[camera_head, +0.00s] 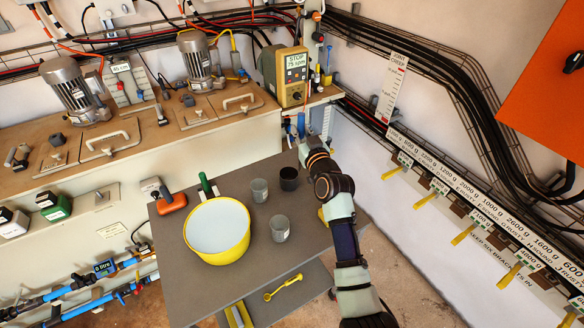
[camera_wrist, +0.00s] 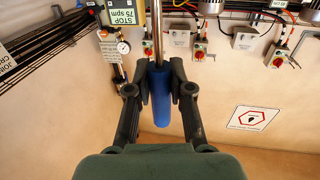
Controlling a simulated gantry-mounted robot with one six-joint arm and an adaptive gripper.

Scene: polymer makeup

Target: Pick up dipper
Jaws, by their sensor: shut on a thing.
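In the wrist view, my gripper (camera_wrist: 159,92) is shut on the blue handle of the dipper (camera_wrist: 161,105), with one finger on each side. A shiny metal rod runs from the handle up out of the wrist picture, so the dipper's far end is out of sight there. In the head view, my gripper (camera_head: 304,151) is at the far end of my arm, beyond the grey table's back right corner and close to the wall bench.
The grey table (camera_head: 262,262) holds a yellow bucket (camera_head: 244,245) with pale contents, several small cups including a grey one (camera_head: 279,230), and an orange-handled tool (camera_head: 171,204). A yellow spoon-like tool (camera_head: 283,288) lies lower in front. A wooden bench (camera_head: 185,117) carries motors. Yellow levers line the right wall.

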